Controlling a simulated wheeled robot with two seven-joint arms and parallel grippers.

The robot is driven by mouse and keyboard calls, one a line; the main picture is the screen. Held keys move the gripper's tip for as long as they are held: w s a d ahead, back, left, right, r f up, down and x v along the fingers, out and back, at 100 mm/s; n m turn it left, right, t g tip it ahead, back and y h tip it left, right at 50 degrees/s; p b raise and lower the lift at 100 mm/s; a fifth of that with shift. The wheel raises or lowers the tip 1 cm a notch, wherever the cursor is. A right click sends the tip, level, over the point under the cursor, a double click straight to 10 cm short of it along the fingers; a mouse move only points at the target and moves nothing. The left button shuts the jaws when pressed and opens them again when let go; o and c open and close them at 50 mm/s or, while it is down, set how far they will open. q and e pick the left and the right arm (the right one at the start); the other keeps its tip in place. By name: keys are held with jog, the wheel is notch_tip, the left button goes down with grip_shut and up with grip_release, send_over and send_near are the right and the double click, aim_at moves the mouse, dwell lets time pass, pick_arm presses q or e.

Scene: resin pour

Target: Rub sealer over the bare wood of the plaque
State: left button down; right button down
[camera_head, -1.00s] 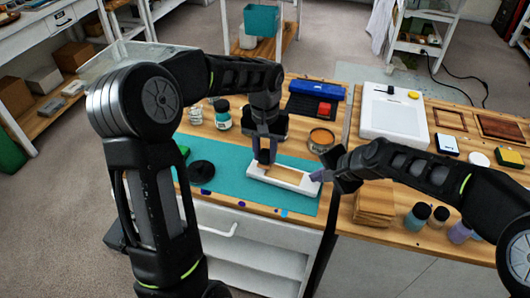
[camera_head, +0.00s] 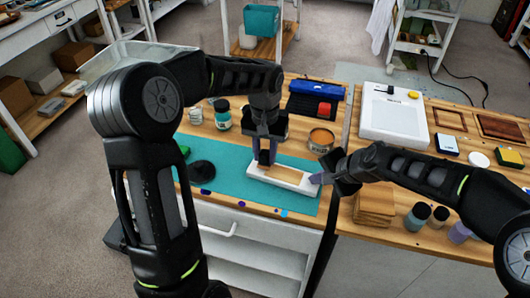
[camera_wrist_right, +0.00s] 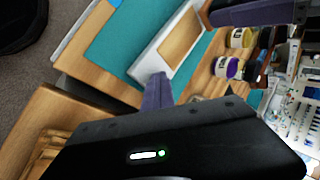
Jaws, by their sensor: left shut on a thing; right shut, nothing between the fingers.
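The plaque, a pale wood panel in a white surround (camera_head: 301,184), lies on the teal mat (camera_head: 230,187). Its wood face also shows in the right wrist view (camera_wrist_right: 181,38). My left gripper (camera_head: 265,158) points down over the plaque's left part, shut on a small tan thing mostly hidden by its fingers. I cannot tell whether that thing touches the wood. My right gripper (camera_head: 317,178) is shut and empty, with its purple fingertips at the plaque's right end. In the right wrist view a purple finger meets the white surround's corner.
An open tin with orange-brown contents (camera_head: 321,138) stands behind the plaque. A teal-labelled jar (camera_head: 222,116) and a black disc (camera_head: 201,171) are to the left. Stacked wood pieces (camera_head: 375,204) and bottles (camera_head: 417,217) lie beneath my right arm.

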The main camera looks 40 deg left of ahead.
pick_arm(q)
jog(key=shift+f, duration=0.85)
jog(key=shift+d, duration=0.1)
jog(key=shift+w+d+r, duration=0.1)
jog(key=shift+w+d, duration=0.15)
jog(key=shift+d, duration=0.65)
jog(key=shift+w+d, duration=0.2)
jog(key=shift+d, duration=0.65)
jog(key=shift+w+d, duration=0.25)
jog(key=shift+d, duration=0.7)
jog(key=shift+w+d, duration=0.2)
jog(key=shift+d, duration=0.75)
